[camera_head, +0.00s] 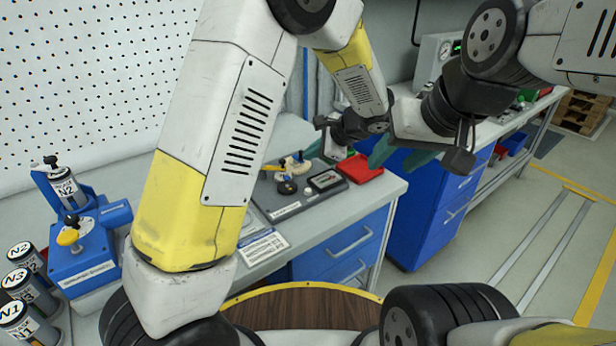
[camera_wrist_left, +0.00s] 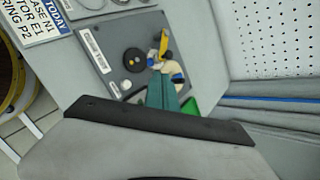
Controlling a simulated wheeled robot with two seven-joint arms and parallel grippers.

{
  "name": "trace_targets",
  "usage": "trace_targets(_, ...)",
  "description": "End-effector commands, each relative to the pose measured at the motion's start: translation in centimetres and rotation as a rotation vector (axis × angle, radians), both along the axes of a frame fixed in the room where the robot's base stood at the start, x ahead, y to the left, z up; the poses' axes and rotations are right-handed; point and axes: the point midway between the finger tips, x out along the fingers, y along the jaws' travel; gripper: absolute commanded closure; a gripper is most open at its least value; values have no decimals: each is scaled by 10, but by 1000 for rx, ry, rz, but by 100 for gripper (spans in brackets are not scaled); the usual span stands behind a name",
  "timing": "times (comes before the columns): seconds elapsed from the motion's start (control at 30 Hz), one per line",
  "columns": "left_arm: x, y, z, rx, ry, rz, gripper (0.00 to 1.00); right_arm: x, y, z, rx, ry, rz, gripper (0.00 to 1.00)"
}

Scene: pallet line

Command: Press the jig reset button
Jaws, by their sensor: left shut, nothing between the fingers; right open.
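My left gripper (camera_head: 316,148) is shut and empty, its teal fingers pointing down over the far part of a grey board on the bench. In the left wrist view its closed fingertips (camera_wrist_left: 163,90) overlap a white and blue piece (camera_wrist_left: 172,71) with a yellow part; I cannot tell whether they touch. A black round disc (camera_wrist_left: 134,60) lies beside them on the grey board (camera_wrist_left: 101,64). My right gripper (camera_head: 400,155) is open and empty, right of the left one. I cannot tell which part is the jig reset button.
Canisters marked N1 (camera_head: 20,322), N2 and N3 stand at the left. A red tray (camera_head: 360,168) lies right of the grey board. A printed card (camera_head: 263,247) lies near the bench front. A pegboard wall (camera_head: 90,80) closes the back.

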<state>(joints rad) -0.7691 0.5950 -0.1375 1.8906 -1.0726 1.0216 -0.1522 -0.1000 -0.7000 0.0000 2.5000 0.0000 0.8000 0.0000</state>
Motion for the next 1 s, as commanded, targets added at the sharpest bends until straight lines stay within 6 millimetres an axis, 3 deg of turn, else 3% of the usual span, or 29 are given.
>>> trace_targets(0.6, 0, 0, -74, 2, 3, 1, 100, 0, 0, 0, 0, 0, 0, 51)
trace_targets(1.0, 0, 0, -87, 0, 1, 1, 100, 0, 0, 0, 0, 0, 0, 51)
